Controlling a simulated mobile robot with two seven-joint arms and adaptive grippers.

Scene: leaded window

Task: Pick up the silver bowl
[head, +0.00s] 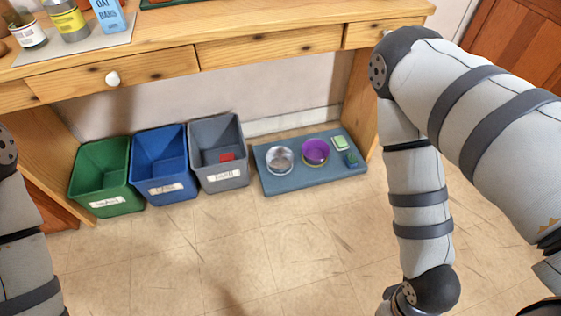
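The silver bowl (280,159) sits on a blue-grey mat (283,187) on the floor, below the wooden table and right of the bins. It looks upright and round. A purple bowl (315,151) stands close to its right on the same mat. My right arm comes in from the right and hangs down well to the right of the mat; its gripper is out of the frame at the bottom. Part of my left arm shows at the left edge, and its gripper is not in view.
A green bin (101,172), a blue bin (162,160) and a grey bin (218,150) with a red item inside stand left of the mat. A green block (340,143) lies on the mat. The wooden table (270,48) overhangs them. The tiled floor in front is clear.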

